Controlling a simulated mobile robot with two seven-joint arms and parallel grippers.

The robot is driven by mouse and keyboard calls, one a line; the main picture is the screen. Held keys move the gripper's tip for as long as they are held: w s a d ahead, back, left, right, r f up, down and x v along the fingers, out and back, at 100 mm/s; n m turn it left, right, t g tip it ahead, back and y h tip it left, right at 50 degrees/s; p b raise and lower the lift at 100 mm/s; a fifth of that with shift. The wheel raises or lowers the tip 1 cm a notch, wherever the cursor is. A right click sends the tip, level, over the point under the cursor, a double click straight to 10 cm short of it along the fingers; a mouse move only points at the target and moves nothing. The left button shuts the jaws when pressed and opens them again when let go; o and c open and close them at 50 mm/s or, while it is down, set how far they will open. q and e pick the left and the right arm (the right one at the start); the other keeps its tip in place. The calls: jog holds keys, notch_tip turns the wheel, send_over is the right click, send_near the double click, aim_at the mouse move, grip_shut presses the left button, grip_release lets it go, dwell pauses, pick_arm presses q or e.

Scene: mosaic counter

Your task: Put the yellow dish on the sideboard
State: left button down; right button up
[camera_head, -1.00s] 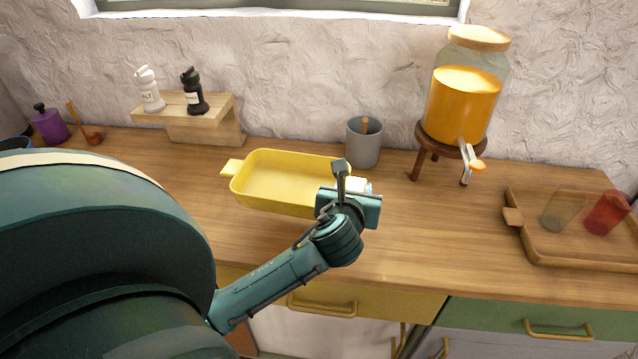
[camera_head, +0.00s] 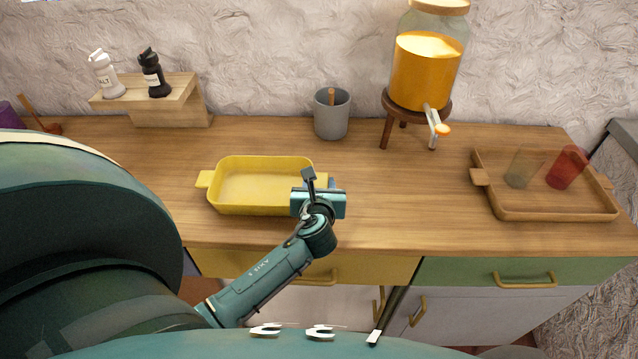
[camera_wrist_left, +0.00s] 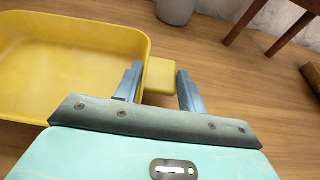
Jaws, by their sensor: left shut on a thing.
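The yellow dish (camera_head: 258,187) is a rectangular baking dish with a tab handle at each end. It is empty and looks level, over the front part of the wooden counter (camera_head: 400,215). I cannot tell whether it touches the counter or is slightly raised. My left gripper (camera_head: 325,194) is at its right end, shut on the right tab handle. In the left wrist view the handle (camera_wrist_left: 160,76) sits between the two fingers, with the dish body (camera_wrist_left: 75,65) to the left. My right gripper is not in view. I cannot make out a separate sideboard.
Behind the dish stand a grey cup (camera_head: 331,118) and a juice dispenser (camera_head: 424,75) on a wooden stand. A wooden tray (camera_head: 540,208) with two glasses is at the right. Shakers stand on a wooden riser (camera_head: 175,105) at the back left. The counter between dish and tray is clear.

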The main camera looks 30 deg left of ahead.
pick_arm(q)
jog(key=c, duration=0.8)
grip_release()
jog(key=shift+c, duration=0.2)
jog(key=v, duration=1.2)
